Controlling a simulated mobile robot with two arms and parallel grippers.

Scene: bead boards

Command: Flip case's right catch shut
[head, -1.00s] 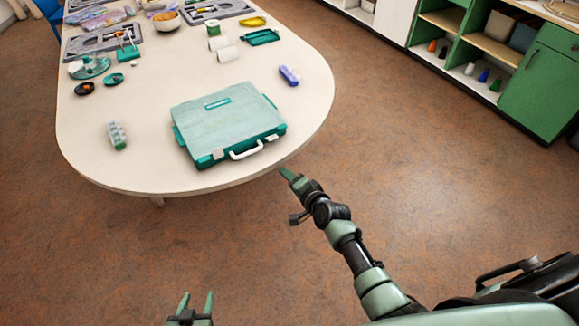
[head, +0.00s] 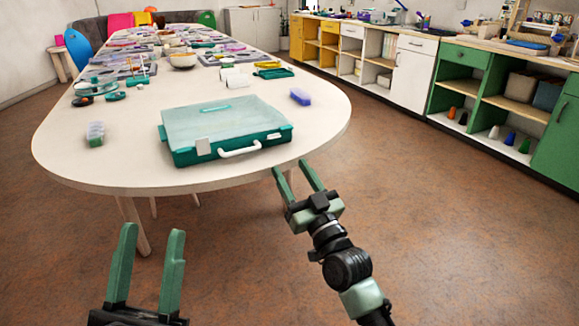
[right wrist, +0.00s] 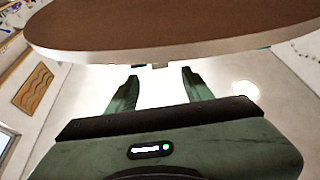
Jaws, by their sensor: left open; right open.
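The teal case (head: 224,128) lies closed on the near end of the table, its pale clear lid on top and its front facing me. A white handle (head: 240,150) is at the middle of its front. The left catch (head: 203,146) shows as a white tab. My right gripper (head: 289,168) is open and empty, just off the table's near edge, in front of the case's right end. My left gripper (head: 150,236) is open and empty, lower left, apart from the table.
The pale table's rounded edge (head: 330,140) lies between my right gripper and the case. A bead box (head: 95,134) is left of the case and a blue-purple block (head: 300,97) is behind its right end. In the right wrist view the table's edge (right wrist: 240,48) spans the top.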

